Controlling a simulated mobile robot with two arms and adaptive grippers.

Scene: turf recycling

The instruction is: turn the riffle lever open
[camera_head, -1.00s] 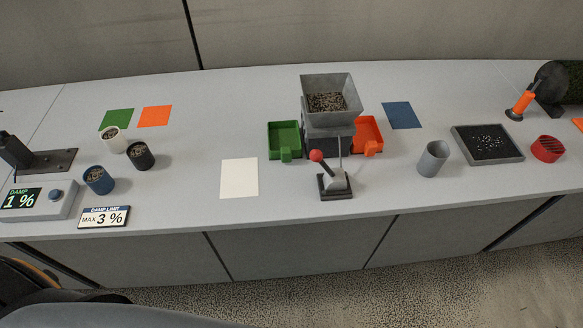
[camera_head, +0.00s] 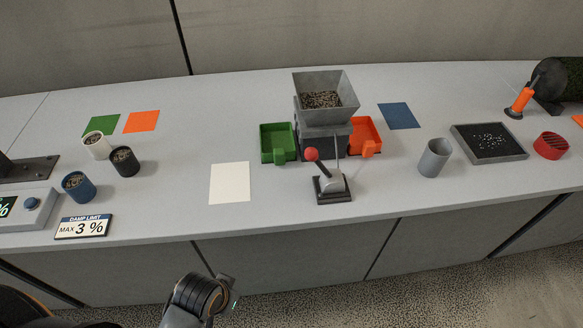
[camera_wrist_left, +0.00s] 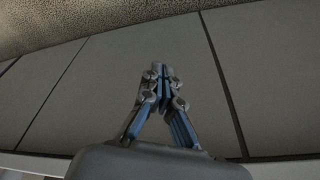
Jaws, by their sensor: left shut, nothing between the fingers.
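The riffle lever (camera_head: 312,155) is a dark rod with a red ball knob, tilted to the left on a small dark base (camera_head: 334,197) with a grey rounded body. It stands in front of the grey riffle hopper (camera_head: 325,98), which holds granules. A green tray (camera_head: 279,143) sits left of the hopper's base and an orange tray (camera_head: 365,137) right of it. In the head view my left arm shows low, in front of the table, well short of the lever. My left gripper (camera_wrist_left: 159,68) shows in the left wrist view, shut and empty, before the cabinet fronts. My right gripper is not in view.
A white sheet (camera_head: 230,182) lies left of the lever. A grey cup (camera_head: 435,157) and a dark tray (camera_head: 511,153) stand to the right. White, black and blue cups (camera_head: 78,187) and a damp limit sign (camera_head: 83,227) stand at left. The table front near the lever is clear.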

